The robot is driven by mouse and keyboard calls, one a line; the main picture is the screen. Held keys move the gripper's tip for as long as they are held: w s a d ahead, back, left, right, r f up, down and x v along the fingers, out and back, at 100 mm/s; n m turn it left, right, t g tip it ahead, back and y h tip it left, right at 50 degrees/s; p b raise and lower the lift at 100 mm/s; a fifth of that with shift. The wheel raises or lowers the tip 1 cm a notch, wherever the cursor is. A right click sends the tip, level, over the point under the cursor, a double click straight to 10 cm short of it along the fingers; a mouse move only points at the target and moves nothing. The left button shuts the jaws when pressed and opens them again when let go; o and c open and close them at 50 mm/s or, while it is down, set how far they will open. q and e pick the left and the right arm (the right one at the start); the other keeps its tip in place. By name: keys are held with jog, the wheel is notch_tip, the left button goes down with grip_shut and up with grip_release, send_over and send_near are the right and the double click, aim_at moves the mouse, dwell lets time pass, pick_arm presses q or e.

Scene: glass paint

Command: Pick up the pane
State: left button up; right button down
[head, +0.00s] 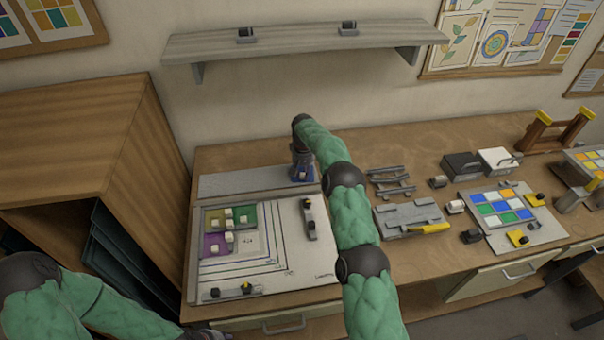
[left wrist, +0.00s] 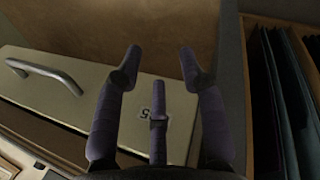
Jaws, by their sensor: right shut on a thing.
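My right gripper (head: 302,163) points down at the back right of the drawing board (head: 193,262). It is shut on a small blue pane (head: 304,177) with a pale knob; the fingers partly hide it, and I cannot tell whether it touches the surface below. Olive-yellow, green and purple panes (head: 215,243) with pale knobs lie together on the board's paper. My left gripper (left wrist: 158,66) is open and empty in the left wrist view, in front of a pale drawer front. In the head view only a bit of it shows at the bottom edge.
A wooden cabinet (head: 75,120) with dark sheets stands at the left. Dark-and-yellow clamps (head: 309,218) sit on the board's right and front edges. A grey fixture (head: 408,217) and a tray of coloured squares (head: 498,207) stand to the right. A shelf (head: 300,42) hangs above.

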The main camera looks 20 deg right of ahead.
aim_at(303, 174)
jog(key=shift+w+r, duration=0.1)
jog(key=shift+r, duration=1.55)
jog(key=shift+s+a+r, duration=0.15)
jog(key=shift+s+r, duration=0.3)
jog(key=shift+r, duration=0.05)
jog(key=shift+s+a+r, duration=0.15)
jog(key=shift+s+r, duration=0.3)
jog(key=shift+r, duration=0.05)
jog(key=s+a+r, duration=0.4)
jog(key=s+r, duration=0.3)
jog(key=s, duration=0.4)
jog(key=shift+s+a+r, duration=0.2)
jog(key=shift+s+r, duration=0.05)
jog(key=shift+r, duration=0.05)
